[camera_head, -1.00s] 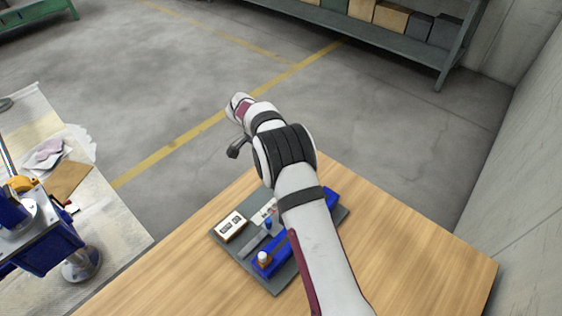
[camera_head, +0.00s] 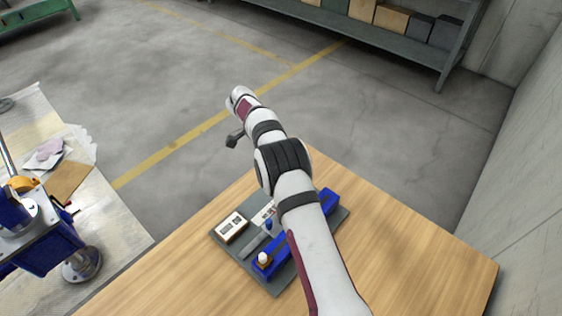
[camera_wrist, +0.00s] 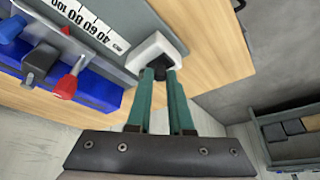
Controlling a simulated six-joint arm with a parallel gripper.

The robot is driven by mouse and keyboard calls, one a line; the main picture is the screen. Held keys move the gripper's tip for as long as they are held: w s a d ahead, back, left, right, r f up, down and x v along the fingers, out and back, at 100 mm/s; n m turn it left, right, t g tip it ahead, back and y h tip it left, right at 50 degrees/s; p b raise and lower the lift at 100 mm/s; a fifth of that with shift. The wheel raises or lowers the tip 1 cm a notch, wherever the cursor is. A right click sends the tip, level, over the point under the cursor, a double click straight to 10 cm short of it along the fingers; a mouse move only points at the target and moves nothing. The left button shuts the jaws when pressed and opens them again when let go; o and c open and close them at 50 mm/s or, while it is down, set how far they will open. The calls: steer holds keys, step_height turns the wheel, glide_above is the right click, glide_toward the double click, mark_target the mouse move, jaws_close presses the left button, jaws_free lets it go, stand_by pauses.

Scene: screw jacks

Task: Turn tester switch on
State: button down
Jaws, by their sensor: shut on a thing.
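In the wrist view, a small white box (camera_wrist: 144,47) with a black switch part (camera_wrist: 160,66) sits at the edge of a grey plate. The two green fingers of my gripper (camera_wrist: 163,76) reach up to it, and their tips are closed on the black part. The fingertips partly cover the black part, so its on or off position cannot be told. In the head view my arm hides part of the grey board (camera_head: 275,284), and the fingertips do not show there.
A blue fixture (camera_wrist: 95,88) with a red knob (camera_wrist: 66,85) and a dark knob (camera_wrist: 42,58) stands at the left of the wrist view, near a numbered scale (camera_wrist: 92,24). In the head view, a white box with dark windows (camera_head: 232,226) lies on the board. The table's right side is clear.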

steer(key=c, duration=0.8)
jaws_free()
steer(key=shift+v, duration=6)
steer(key=shift+a, duration=0.1)
